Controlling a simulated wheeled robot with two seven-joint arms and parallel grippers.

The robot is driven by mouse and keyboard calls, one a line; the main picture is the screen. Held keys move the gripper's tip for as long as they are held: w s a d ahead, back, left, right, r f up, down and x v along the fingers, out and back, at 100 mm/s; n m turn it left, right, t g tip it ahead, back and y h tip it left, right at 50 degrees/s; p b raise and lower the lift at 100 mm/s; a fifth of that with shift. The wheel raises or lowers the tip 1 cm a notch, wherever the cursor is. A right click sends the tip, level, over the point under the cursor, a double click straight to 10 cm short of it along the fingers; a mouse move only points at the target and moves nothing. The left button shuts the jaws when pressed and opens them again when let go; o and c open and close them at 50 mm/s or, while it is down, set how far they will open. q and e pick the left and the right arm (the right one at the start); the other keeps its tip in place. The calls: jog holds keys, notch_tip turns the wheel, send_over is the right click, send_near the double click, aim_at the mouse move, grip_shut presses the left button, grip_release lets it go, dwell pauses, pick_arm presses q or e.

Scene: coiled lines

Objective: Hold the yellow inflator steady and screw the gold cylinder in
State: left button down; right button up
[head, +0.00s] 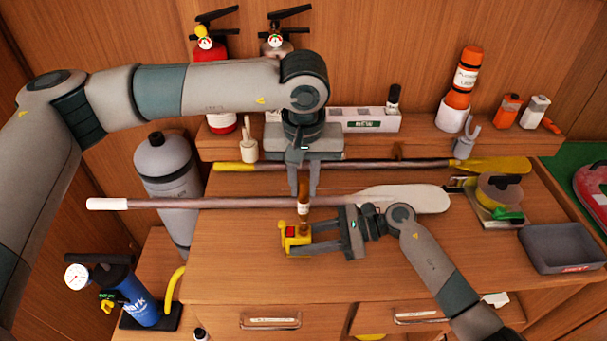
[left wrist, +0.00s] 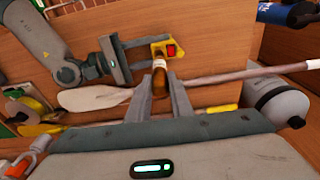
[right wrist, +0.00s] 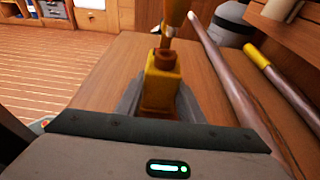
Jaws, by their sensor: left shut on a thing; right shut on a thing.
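The yellow inflator (head: 292,238), with a red patch, is at the middle of the cabinet top in the head view. My right gripper (head: 322,240) is shut on it from the right; it also fills the middle of the right wrist view (right wrist: 162,82). The gold-brown cylinder (head: 303,200) stands upright over the inflator. My left gripper (head: 304,192) is shut on the cylinder from above; its fingers also flank it in the left wrist view (left wrist: 160,72). The cylinder's lower end meets the inflator's top; how deep it sits cannot be told.
A white-bladed paddle (head: 400,198) lies just behind the inflator, and a yellow-bladed paddle (head: 490,165) lies further back. A grey tray (head: 563,262) and a reel (head: 498,192) are at the right. A grey tank (head: 167,165) and blue pump (head: 140,300) stand left. The front cabinet top is clear.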

aim_at(303, 203)
pick_arm(q)
jog(key=shift+f, duration=0.65)
jog(key=shift+f, duration=0.65)
dwell(0.8)
jog(key=m, duration=0.4)
jog(key=shift+h, duration=0.3)
jog(key=m, duration=0.4)
jog(key=shift+a, duration=0.1)
jog(key=m, duration=0.3)
jog(key=m+g, duration=0.1)
jog(key=m, duration=0.3)
jog(key=shift+w+h, duration=0.1)
jog(key=shift+h, duration=0.3)
jog(key=c, duration=1.9)
grip_release()
jog(key=shift+o, duration=0.2)
